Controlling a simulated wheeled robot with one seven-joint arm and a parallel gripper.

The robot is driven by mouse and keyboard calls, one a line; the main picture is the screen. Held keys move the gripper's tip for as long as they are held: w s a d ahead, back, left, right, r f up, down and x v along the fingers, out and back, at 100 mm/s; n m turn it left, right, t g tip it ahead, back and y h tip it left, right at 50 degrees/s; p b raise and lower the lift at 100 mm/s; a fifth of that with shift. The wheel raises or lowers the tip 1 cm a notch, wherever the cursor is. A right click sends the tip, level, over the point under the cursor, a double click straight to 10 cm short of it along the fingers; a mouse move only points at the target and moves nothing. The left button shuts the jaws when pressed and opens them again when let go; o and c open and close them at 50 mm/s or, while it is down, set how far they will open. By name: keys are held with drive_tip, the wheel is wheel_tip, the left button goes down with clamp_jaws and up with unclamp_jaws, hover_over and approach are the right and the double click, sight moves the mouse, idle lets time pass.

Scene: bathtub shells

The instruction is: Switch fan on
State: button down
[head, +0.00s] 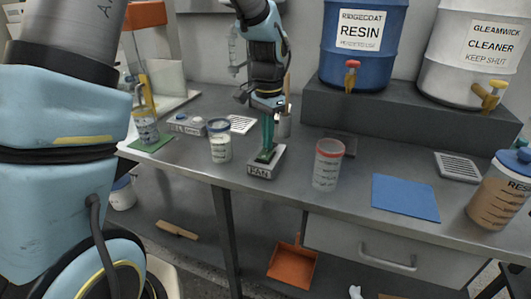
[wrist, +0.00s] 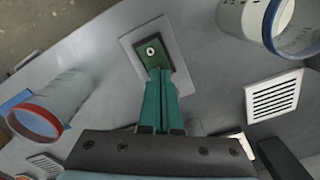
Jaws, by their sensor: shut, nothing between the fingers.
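A grey box labelled FAN (head: 259,171) stands near the front edge of the bench, with a dark green plate on its top. In the wrist view the green plate (wrist: 140,48) carries a small round metal piece, seen nearly end-on. Which way it is set cannot be told. My gripper (head: 266,153) points down at the box with its green fingers together and empty. In the wrist view the fingertips (wrist: 159,73) overlap the near edge of the plate, beside the metal piece. I cannot tell whether they touch it.
A blue-rimmed cup (head: 220,143) stands left of the box and a red-rimmed cup (head: 328,165) right of it. A power strip (head: 187,124) lies at the left. A blue mat (head: 405,198) lies bare at the right. The resin drum (head: 362,45) stands on the raised shelf behind.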

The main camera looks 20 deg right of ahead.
drive_tip(key=shift+f, duration=0.3)
drive_tip(key=shift+r, duration=0.1)
wheel_tip(320, 180, up, 7)
drive_tip(key=p, duration=0.6)
idle(0.3)
drive_tip(key=s+a+n+t, duration=0.1)
drive_tip(key=s+a+n, duration=0.3)
drive_tip(key=a+n, duration=0.9)
drive_tip(key=a, duration=1.7)
drive_tip(key=shift+r+t, duration=0.25)
drive_tip(key=shift+t, duration=0.05)
drive_tip(key=c, duration=1.6)
unclamp_jaws()
drive_tip(key=shift+a, duration=0.1)
